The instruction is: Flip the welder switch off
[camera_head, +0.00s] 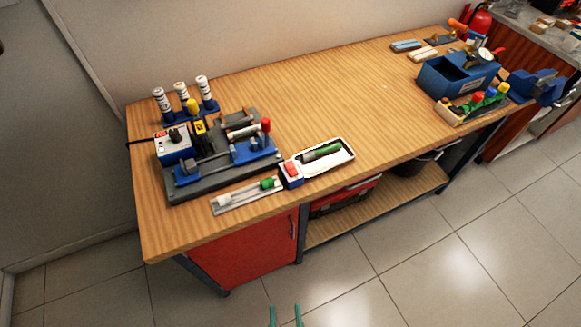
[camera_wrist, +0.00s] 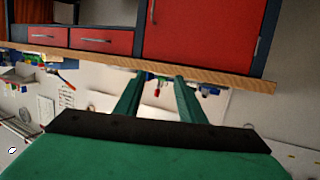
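A grey welding fixture (camera_head: 215,181) with blue clamps sits at the left end of the wooden workbench (camera_head: 300,100). At its left stands a small blue-and-white box (camera_head: 175,148) with a black knob and a red patch on its face. A small blue box with a red switch-like top (camera_head: 291,170) sits at the bench's front edge, right of the fixture. I cannot tell which is the welder switch, or its position. My gripper (camera_head: 285,315) is open and empty, low in front of the bench and away from both boxes. Its green fingers (camera_wrist: 158,98) are apart in the wrist view.
A white tray (camera_head: 345,168) with a green-handled tool lies beside the red-topped box. Three white cylinders stand in a blue rack (camera_head: 205,106) behind the fixture. A blue bin (camera_head: 432,80) and a vise are at the right. The bench middle and floor in front are clear.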

